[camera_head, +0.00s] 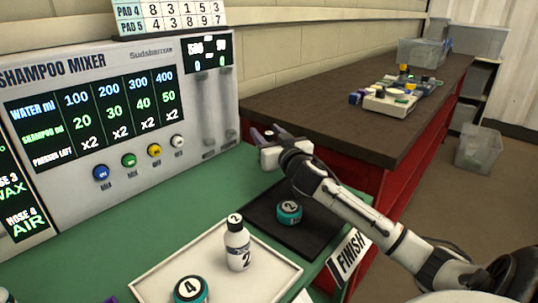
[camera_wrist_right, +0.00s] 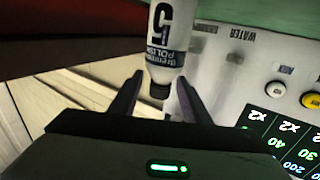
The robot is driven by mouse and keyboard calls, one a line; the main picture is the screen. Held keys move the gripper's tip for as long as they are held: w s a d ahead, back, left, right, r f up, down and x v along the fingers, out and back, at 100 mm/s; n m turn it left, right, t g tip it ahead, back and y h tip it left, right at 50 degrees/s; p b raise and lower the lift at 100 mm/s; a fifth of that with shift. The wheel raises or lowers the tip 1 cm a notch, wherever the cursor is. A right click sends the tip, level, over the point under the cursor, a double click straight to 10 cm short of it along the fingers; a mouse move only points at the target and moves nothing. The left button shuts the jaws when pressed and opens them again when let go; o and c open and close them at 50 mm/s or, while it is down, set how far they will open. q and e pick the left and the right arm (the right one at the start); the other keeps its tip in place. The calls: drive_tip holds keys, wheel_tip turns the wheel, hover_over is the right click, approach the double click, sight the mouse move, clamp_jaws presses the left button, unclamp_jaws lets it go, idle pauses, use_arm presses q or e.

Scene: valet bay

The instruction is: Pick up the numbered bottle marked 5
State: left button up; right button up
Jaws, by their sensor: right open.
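In the head view my right gripper (camera_head: 268,136) is near the mixer's right end, above the back of the counter; the bottle's label cannot be read there. A white bottle marked 2 (camera_head: 238,247) stands on the white tray (camera_head: 160,270). My left gripper is not in view.
A teal-rimmed round item marked 2 (camera_head: 289,213) sits on a black mat (camera_head: 262,222). Another marked 4 (camera_head: 190,289) is on the tray. The shampoo mixer (camera_head: 120,120) stands behind. A FINISH sign (camera_head: 348,254) is at the counter's edge. A brown-topped bench (camera_head: 330,110) holds several items.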

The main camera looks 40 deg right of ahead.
drive_tip(key=shift+x, duration=1.35)
drive_tip(key=shift+c, duration=0.3)
clamp_jaws()
drive_tip(key=shift+r, duration=0.15)
